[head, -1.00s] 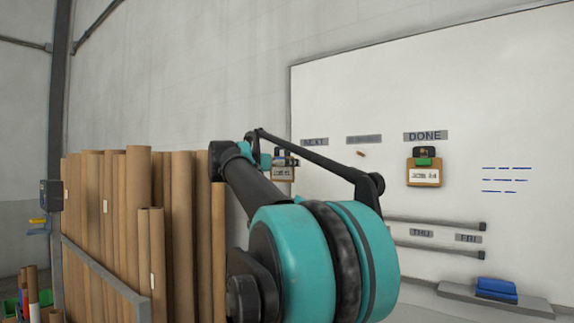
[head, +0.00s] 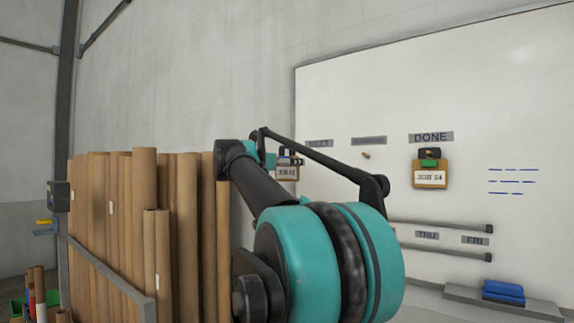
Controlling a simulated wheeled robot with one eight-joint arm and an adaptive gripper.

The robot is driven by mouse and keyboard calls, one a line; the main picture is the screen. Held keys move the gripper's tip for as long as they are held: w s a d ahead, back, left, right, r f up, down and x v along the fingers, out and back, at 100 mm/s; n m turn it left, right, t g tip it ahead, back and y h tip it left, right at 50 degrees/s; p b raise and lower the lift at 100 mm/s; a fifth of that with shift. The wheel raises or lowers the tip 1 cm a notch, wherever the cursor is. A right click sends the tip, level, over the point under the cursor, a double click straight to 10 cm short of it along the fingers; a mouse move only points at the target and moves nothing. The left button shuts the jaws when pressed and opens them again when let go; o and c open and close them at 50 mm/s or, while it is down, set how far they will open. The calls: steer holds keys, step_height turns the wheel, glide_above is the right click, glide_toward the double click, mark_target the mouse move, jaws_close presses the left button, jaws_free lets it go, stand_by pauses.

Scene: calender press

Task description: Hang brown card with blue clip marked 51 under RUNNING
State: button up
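A brown card (head: 287,173) with a white label shows just beyond my arm, below the NEXT sign (head: 319,143). Its label seems to end in 51, but it is small and blurred. A dark clip with a bluish part (head: 291,160) is at its top. My gripper (head: 284,157) is at the card's top edge, largely hidden by my arm links; whether its fingers are closed on the clip is unclear. The blurred middle sign (head: 368,141), between NEXT and DONE, has a bare peg (head: 366,156) below it.
Another brown card (head: 429,179) with a green clip hangs under DONE (head: 431,137) on the whiteboard (head: 470,90). Rails with day tags (head: 440,226) and a ledge with a blue block (head: 503,291) are lower right. Tall brown rolls (head: 145,220) stand left, close to my arm.

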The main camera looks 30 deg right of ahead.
steer(key=shift+r+v, duration=0.2)
steer(key=shift+v, duration=0.9)
steer(key=shift+r+v, duration=0.2)
steer(key=shift+v, duration=0.9)
steer(key=shift+a, duration=0.1)
steer(key=v, duration=0.6)
steer(key=shift+s, duration=0.1)
